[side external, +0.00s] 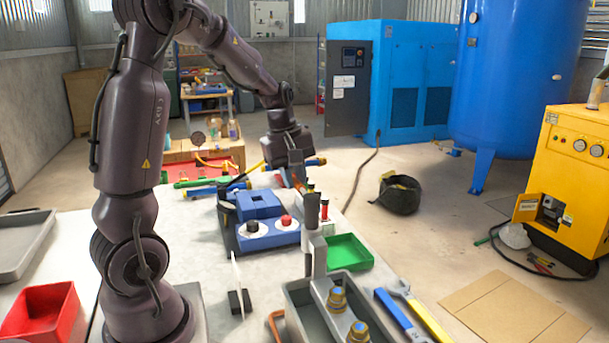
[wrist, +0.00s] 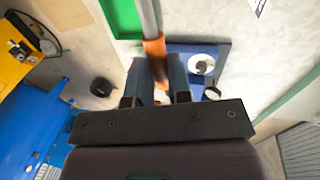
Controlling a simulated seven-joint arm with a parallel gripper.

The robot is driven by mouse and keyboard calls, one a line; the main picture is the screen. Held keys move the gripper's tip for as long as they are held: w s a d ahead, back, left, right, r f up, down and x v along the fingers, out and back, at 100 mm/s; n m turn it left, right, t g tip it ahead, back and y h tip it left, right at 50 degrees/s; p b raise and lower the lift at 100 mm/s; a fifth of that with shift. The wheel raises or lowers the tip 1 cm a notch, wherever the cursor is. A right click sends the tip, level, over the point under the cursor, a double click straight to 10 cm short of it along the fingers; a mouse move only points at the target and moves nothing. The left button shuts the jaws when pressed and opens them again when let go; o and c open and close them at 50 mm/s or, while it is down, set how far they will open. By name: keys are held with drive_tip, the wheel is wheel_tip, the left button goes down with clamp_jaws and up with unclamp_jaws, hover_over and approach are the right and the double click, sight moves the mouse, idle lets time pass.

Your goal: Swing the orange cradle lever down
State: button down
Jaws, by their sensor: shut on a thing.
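The orange cradle lever shows in the wrist view as an orange grip (wrist: 154,50) on a grey rod that runs up out of the picture. My gripper (wrist: 155,78) has a finger on each side of the orange grip and is shut on it. In the side external view my gripper (side external: 294,176) reaches down over the bench, and a bit of the orange grip (side external: 301,184) shows at its fingers. The lever's lower end is hard to make out there behind a dark upright post (side external: 312,210).
A blue block with round knobs (side external: 270,232) stands just left of the post, and a green tray (side external: 347,252) to its right. A grey bin with brass fittings (side external: 300,300) and a blue-handled tool (side external: 398,312) lie in front. A red bin (side external: 40,312) is at far left.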

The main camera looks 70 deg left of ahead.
drive_tip(key=shift+s+d+n+g+y, duration=0.1)
drive_tip(key=shift+s+d+n+y, duration=0.25)
drive_tip(key=shift+s+n, duration=0.8)
drive_tip(key=shift+s+d+n+g+y, duration=0.1)
drive_tip(key=shift+s+d+n, duration=0.5)
drive_tip(key=shift+n, duration=1)
drive_tip(key=shift+s+d+n+g+y, duration=0.1)
drive_tip(key=shift+s+d+n+y, duration=0.25)
drive_tip(key=shift+s+n, duration=0.8)
drive_tip(key=shift+w+d+n, duration=0.1)
drive_tip(key=shift+w+n, duration=0.1)
drive_tip(key=shift+n, duration=0.1)
drive_tip(key=c, duration=1.1)
unclamp_jaws()
drive_tip(key=shift+o, duration=0.2)
drive_tip(key=v, duration=1.3)
